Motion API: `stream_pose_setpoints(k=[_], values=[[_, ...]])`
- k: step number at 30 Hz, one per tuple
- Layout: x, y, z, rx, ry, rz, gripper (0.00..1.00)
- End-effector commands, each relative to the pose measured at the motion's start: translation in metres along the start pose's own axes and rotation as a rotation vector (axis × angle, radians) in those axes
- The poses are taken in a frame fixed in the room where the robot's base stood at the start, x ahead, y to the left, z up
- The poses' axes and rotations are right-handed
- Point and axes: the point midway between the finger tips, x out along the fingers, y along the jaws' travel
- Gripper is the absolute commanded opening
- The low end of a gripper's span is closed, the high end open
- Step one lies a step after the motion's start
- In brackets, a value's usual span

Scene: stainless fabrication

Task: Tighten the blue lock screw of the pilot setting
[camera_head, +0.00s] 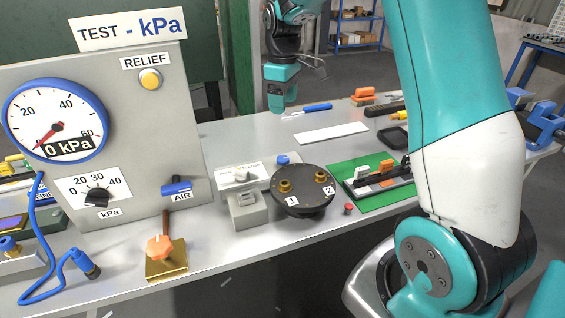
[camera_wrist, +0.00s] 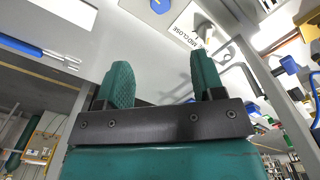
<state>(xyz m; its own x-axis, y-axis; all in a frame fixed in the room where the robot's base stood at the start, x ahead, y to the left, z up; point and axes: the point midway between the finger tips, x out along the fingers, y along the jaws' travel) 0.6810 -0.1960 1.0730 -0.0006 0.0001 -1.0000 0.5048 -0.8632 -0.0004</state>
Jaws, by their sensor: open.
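A blue round knob (camera_head: 283,160), which looks like the lock screw, sits at the right end of a light grey block (camera_head: 232,181) with a white label and a small lever. In the wrist view a blue disc (camera_wrist: 158,5) shows at the top edge, beside a label reading MID CLOSE (camera_wrist: 185,37). My gripper (camera_head: 282,106) hangs above the table behind the knob, apart from it, fingers pointing down. In the wrist view its two teal fingers (camera_wrist: 158,82) stand apart with nothing between them. Whether the screw is tight cannot be seen.
A grey test panel (camera_head: 130,150) with a gauge rises at left. A green mat (camera_head: 375,203) with tools lies at right. A blue pen-like tool (camera_head: 318,107) and a white strip (camera_head: 331,133) lie behind.

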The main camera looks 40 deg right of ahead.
Motion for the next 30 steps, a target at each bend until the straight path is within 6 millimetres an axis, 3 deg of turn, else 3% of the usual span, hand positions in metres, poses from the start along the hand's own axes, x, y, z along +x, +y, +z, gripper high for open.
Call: stream_pose_setpoints(k=[5, 21, 30], values=[[0.026, -0.001, 0.001, -0.001, -0.005, -0.003, 0.62], [0.143, -0.002, 0.000, -0.001, -0.003, -0.004, 0.62], [0.168, -0.001, -0.001, -0.001, 0.001, -0.001, 0.62]])
